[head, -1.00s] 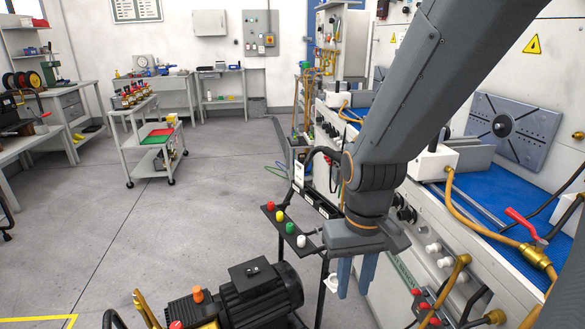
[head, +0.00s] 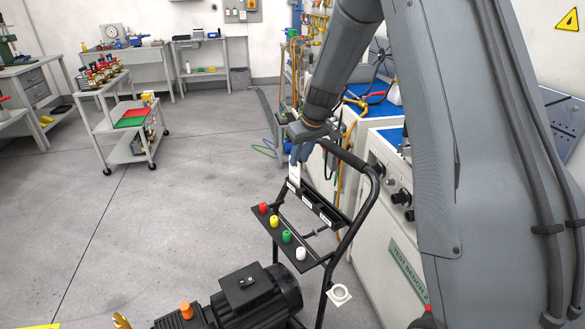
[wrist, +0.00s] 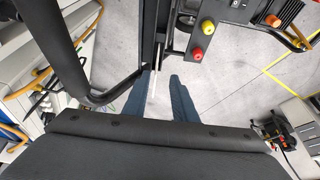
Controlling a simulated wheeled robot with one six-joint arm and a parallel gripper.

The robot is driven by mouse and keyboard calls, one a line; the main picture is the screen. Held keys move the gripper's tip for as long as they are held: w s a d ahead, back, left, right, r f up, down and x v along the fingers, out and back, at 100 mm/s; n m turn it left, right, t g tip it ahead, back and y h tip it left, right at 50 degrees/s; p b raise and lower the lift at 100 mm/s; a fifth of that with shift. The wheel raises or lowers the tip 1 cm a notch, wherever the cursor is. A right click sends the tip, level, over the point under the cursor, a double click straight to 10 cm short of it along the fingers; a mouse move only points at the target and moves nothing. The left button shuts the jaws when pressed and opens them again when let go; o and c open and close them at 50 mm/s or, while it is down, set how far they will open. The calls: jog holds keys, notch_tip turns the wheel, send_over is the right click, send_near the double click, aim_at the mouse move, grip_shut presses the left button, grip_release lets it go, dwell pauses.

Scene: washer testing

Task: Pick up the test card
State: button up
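The test card looks to be the white upright card (head: 293,174) at the far left end of the black rack on the trolley stand. My gripper (head: 299,153) is directly above it, pointing down, with its blue fingers around or just over the card's top; I cannot tell exactly in the head view. In the wrist view, my gripper (wrist: 167,88) has a clear gap between its fingers. A thin white edge, likely the card (wrist: 152,88), shows in that gap close to the left finger. No grip on it is visible.
The black handle frame (head: 361,208) of the stand rises close to my gripper. Coloured knobs (head: 287,236) sit on its front bar. A black motor (head: 255,290) is below. The test bench (head: 400,245) stands to the right. Open floor (head: 150,220) lies left.

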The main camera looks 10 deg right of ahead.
aim_at(295, 170)
jog(key=shift+w+f, duration=0.5)
jog(key=shift+f, duration=0.25)
jog(key=shift+w+f, duration=0.5)
jog(key=shift+f, duration=0.25)
jog(key=shift+p+x, duration=0.55)
jog(key=shift+x, duration=2.2)
jog(key=shift+w, duration=0.1)
grip_shut()
